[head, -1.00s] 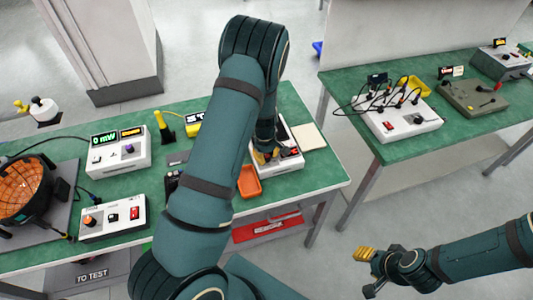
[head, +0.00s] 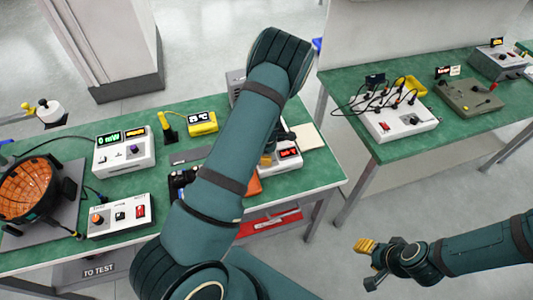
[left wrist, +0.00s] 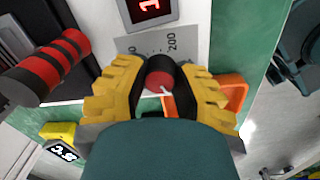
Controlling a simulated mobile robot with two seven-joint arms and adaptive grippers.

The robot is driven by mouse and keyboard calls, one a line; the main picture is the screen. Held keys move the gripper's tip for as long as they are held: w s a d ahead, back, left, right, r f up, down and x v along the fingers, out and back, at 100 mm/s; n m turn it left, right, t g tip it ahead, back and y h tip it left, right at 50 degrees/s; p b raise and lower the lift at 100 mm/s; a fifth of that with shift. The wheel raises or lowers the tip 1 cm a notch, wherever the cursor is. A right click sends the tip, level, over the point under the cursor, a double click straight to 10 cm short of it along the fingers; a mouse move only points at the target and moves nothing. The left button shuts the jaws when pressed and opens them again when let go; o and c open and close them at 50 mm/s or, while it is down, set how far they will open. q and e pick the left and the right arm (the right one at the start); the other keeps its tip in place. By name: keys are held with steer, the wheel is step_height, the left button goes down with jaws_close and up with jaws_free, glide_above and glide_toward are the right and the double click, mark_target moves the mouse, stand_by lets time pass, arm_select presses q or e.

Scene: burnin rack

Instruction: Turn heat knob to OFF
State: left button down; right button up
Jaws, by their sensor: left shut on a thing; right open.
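The heat knob (left wrist: 160,74) is black with a red cap and a pale line that points toward the bottom of the left wrist view. It sits on a white unit with a lit red display (left wrist: 146,8) and a printed scale showing 200. My left gripper (left wrist: 160,92) has its yellow fingers shut on the knob, one on each side. In the head view my left arm hides the knob and most of this gripper; the unit (head: 312,158) shows beyond it. My right gripper (head: 366,263) is open and empty, over the floor at the right, away from the tables.
An orange tray (left wrist: 238,92) lies close beside the unit. A red-and-black striped cylinder (left wrist: 45,67) is at the left of the wrist view. White instruments (head: 125,152), a yellow meter (head: 202,122) and a round orange-lined device (head: 27,188) share the bench. A second bench (head: 395,148) stands right.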

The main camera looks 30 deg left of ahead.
arm_select(q)
steer(key=shift+s+n, duration=0.1)
steer(key=shift+n, duration=0.7)
steer(key=shift+p, duration=0.3)
steer(key=c, duration=0.6)
jaws_free()
steer(key=shift+c, duration=0.2)
steer(key=shift+r, duration=0.45)
step_height(320, 180, up, 11)
steer(key=shift+s+d, duration=0.2)
